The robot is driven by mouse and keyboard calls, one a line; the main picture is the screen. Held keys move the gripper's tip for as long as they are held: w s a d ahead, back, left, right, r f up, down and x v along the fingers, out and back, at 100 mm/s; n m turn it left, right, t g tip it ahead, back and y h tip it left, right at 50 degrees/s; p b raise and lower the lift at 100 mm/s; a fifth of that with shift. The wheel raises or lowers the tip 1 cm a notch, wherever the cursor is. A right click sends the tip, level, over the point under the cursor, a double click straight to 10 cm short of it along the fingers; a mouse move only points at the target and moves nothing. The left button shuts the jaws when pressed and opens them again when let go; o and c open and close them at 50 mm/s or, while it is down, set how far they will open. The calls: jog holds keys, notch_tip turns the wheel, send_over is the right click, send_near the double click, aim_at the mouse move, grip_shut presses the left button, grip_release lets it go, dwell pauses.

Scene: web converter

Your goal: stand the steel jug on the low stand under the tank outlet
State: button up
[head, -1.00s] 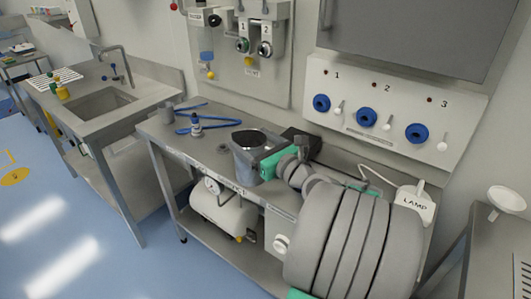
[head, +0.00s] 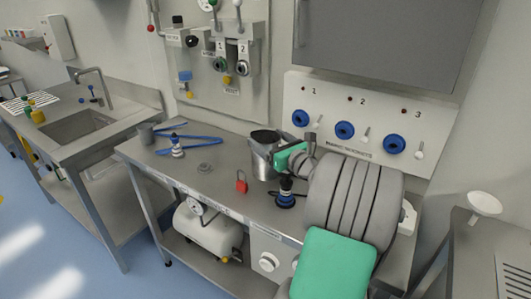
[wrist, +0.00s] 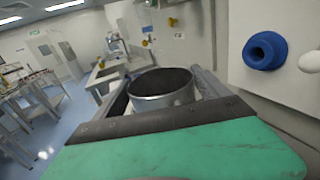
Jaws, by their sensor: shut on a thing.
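The steel jug (head: 262,158) is an open-topped metal vessel, upright over the back half of the workbench. My gripper (head: 283,160), with green parts, is shut on the jug from the right. In the wrist view the jug's round rim (wrist: 162,88) sits between the two grey fingers. The jug's lower part is hidden there, and I cannot tell how far its base is above the bench. A white tank (head: 208,232) with a gauge lies on the shelf under the bench. I cannot make out the low stand or a tank outlet clearly.
A panel with blue knobs (head: 344,130) stands behind. A sink bench (head: 75,125) is left.

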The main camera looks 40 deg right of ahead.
jog(key=shift+w+d+f, duration=0.25)
jog(key=shift+w+f, duration=0.7)
jog(key=shift+f, duration=1.85)
jog(key=o, duration=1.9)
jog(key=shift+f, duration=0.1)
